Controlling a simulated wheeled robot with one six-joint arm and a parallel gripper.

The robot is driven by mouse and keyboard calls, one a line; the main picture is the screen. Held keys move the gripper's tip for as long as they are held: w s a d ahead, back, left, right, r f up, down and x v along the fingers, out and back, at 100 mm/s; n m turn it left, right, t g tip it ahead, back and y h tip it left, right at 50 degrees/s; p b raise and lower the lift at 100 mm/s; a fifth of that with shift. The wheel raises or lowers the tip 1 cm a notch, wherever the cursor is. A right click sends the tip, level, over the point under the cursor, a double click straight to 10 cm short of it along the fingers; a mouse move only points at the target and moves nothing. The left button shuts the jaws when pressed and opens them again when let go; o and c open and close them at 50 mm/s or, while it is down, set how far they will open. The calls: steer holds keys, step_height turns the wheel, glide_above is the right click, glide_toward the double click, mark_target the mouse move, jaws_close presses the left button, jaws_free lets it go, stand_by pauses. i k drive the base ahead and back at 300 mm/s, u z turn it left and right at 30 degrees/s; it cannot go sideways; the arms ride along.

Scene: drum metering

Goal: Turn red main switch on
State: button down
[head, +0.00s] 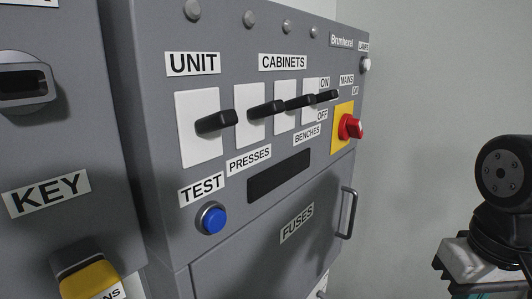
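The red main switch (350,127) is a rotary knob on a yellow plate (341,137) at the right end of the grey panel's front. A MAINS label (346,80) sits above it, with a smaller label just below that is hard to read. The knob's exact turn angle is hard to tell from this side view. My gripper is not in view.
Several black lever handles (217,121) stick out left of the switch. A blue TEST button (212,219) is lower left. The FUSES door (270,245) has a protruding handle (347,213) below the switch. A yellow part (90,278) is at lower left. Right of the panel is bare wall.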

mark_target(349, 127)
steer(key=u, duration=0.05)
steer(key=k, duration=0.9)
steer(key=z, duration=0.65)
steer(key=i, duration=0.65)
steer(key=u, duration=1.3)
